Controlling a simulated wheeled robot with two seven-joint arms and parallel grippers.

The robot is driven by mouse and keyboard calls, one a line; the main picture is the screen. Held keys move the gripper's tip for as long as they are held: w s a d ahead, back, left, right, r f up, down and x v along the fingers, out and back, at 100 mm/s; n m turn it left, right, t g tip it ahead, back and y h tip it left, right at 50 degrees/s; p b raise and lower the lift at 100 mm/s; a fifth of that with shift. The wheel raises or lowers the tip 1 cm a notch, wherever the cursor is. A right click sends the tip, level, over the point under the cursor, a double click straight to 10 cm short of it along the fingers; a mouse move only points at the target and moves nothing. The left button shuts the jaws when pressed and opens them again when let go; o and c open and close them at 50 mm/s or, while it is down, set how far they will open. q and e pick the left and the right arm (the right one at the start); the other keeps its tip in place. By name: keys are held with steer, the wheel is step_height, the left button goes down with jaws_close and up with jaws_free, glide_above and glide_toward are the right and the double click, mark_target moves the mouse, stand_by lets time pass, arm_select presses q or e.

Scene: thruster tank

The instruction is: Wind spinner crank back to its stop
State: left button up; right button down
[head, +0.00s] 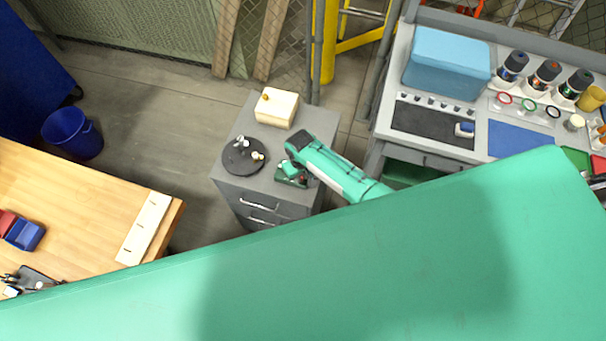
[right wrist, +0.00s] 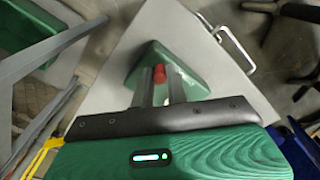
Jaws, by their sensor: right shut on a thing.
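A green box-shaped base (head: 287,178), likely the spinner unit, sits on top of a grey drawer cabinet (head: 228,187) in the head view. My right gripper (head: 299,172) is over it. In the right wrist view the green base (right wrist: 193,62) lies below the fingers, and a red knob (right wrist: 158,74), likely the crank's handle, stands between the tips of my right gripper (right wrist: 159,80). The fingers are shut on this knob. The crank's arm and its stop cannot be made out. My left gripper is not in view.
A black disc (head: 236,162) carrying small white pieces and a cream box (head: 276,107) with a yellow knob share the cabinet top. A wooden table (head: 90,205) stands left, a grey workbench (head: 440,160) right. A large green surface of mine hides the lower head view.

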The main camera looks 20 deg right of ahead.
steer(key=shift+w+a+r+m, duration=0.1)
steer(key=shift+w+a+m, duration=0.1)
steer(key=shift+m, duration=0.3)
steer(key=c, duration=1.4)
jaws_free()
step_height(320, 180, up, 14)
steer(key=b, duration=0.3)
steer(key=shift+s, duration=0.15)
